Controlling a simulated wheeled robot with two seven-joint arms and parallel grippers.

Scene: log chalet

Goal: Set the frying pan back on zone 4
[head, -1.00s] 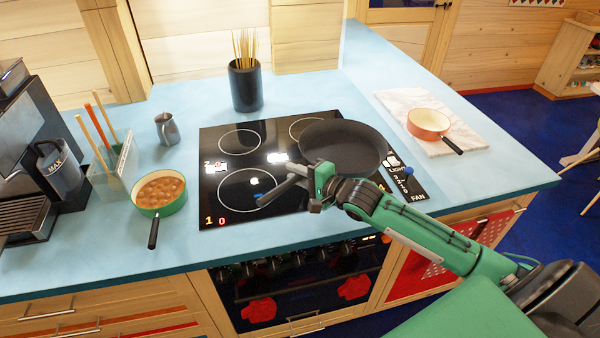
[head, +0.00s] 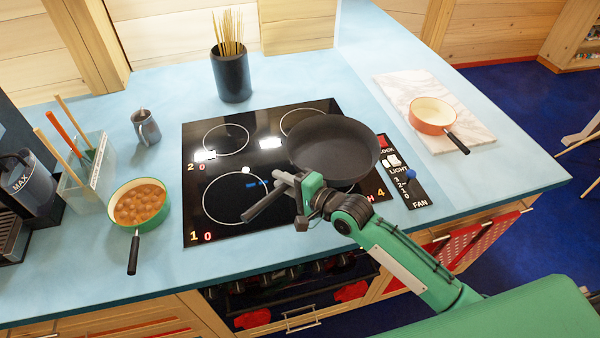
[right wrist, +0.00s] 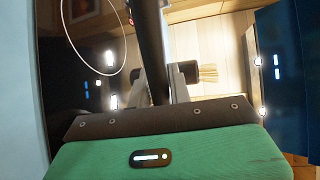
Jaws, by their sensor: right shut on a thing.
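The dark frying pan (head: 335,143) is over the right side of the black hob (head: 225,232), with its handle (head: 265,204) pointing to the front left. My right gripper (head: 287,184) is shut on this handle. The handle also shows in the right wrist view (right wrist: 151,45), between the fingers of my right gripper (right wrist: 155,88). The red 4 of zone 4 (head: 380,195) shows at the hob's front right. The pan and gripper hide most of that zone's ring. I cannot tell how far the pan's base is above the glass. My left gripper is out of view.
A green pot (head: 140,207) of brown food stands left of the hob. An orange pan (head: 433,115) sits on a marble board (head: 470,138) at right. A dark holder (head: 232,78) with sticks stands behind.

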